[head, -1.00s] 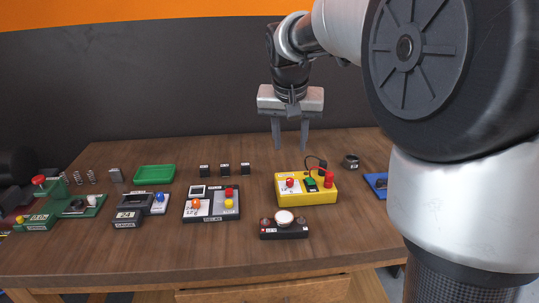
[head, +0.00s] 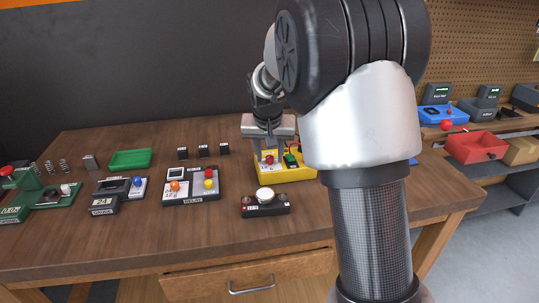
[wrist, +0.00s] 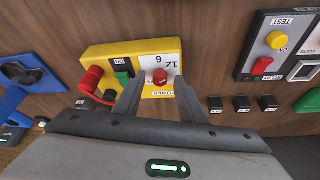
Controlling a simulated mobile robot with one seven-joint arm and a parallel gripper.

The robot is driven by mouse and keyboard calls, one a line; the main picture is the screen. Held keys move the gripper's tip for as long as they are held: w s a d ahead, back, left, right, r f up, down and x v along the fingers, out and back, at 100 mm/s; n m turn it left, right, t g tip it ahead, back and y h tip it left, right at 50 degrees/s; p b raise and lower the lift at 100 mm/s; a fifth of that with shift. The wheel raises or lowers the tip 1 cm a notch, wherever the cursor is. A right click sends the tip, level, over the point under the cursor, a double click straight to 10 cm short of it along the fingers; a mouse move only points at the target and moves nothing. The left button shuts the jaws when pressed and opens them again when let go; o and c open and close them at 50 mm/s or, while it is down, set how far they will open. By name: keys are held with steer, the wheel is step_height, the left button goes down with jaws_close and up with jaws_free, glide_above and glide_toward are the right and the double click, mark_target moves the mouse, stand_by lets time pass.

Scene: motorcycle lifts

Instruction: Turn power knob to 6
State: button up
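The yellow power box (head: 299,175) stands on the wooden bench in the head view; it also shows in the wrist view (wrist: 140,48). Its red power knob (wrist: 160,80) sits on a white dial plate (wrist: 158,60) marked 6 and 12, with a "POWER" label. In the head view the knob (head: 269,160) shows between my fingers. My gripper (head: 272,158) is open and points down over the box's left part. In the wrist view its fingertips (wrist: 158,84) are spread on both sides of the knob, with gaps visible. I cannot tell whether they are down at knob height.
A green switch (wrist: 124,78) and red plug (wrist: 92,74) with a cable are beside the knob on the box. A black device with a round white top (head: 265,200) stands in front. The relay box (head: 191,184) is left; several small black blocks (head: 203,151) stand behind.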

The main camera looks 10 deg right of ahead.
steer(key=shift+c, duration=0.2)
jaws_close()
steer(key=shift+n, duration=0.3)
steer(key=n, duration=0.1)
steer(key=n+y, duration=0.1)
steer(key=n, duration=0.1)
steer(key=n+y, duration=0.1)
steer(key=shift+d, duration=0.3)
steer(key=n+y, duration=0.1)
steer(key=n, duration=0.2)
steer(key=shift+w+n+p, duration=0.1)
steer(key=shift+n+p, duration=0.2)
steer(key=shift+n, duration=0.1)
steer(key=shift+d+n+g+y, duration=0.1)
steer(key=shift+n+g+y, duration=0.45)
steer(key=shift+n, duration=1.05)
